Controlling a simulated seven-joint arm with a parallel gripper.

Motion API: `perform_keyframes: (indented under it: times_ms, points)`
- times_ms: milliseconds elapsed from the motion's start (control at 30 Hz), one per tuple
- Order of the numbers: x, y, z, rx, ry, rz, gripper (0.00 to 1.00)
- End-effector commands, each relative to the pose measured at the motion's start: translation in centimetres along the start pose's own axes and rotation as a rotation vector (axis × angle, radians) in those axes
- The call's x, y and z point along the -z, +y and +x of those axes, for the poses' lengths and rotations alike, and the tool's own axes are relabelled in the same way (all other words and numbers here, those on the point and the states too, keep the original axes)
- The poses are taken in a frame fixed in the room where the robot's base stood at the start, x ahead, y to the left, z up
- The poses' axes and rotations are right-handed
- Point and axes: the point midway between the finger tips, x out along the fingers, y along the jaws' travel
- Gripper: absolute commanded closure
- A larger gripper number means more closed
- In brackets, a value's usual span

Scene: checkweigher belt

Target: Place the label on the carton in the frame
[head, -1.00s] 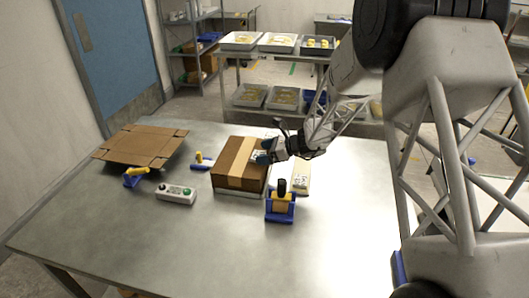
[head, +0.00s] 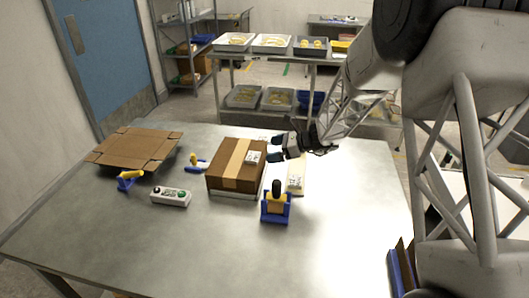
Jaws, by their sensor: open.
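The brown carton (head: 224,181), closed with a tan tape strip, sits on a low pale platform (head: 232,195) on the table. A small white label (head: 252,157) with dark print lies on the carton's top, right of the tape, near its back right part. A frame around the label is too small to make out, so I cannot tell whether the label lies inside one. My gripper (head: 275,149) is open and empty, just right of the label and apart from it, its fingers pointing left towards the carton.
A pale block with printed labels (head: 296,181) stands right of the carton. A blue tape dispenser (head: 276,207) is in front. A control box (head: 171,197), a blue-and-yellow tool (head: 130,180) and flat cardboard (head: 135,149) lie left. The front of the table is clear.

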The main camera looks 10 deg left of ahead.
Motion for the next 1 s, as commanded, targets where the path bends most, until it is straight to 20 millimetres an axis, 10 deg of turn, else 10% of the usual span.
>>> perform_keyframes:
  times_ms: [400, 1000]
  points:
    - [-0.1, 0.0, -5.2, 0.001, -0.001, -0.002, 0.0]
    - [0.0, 0.0, -5.8, 0.0, 0.0, -0.001, 0.0]
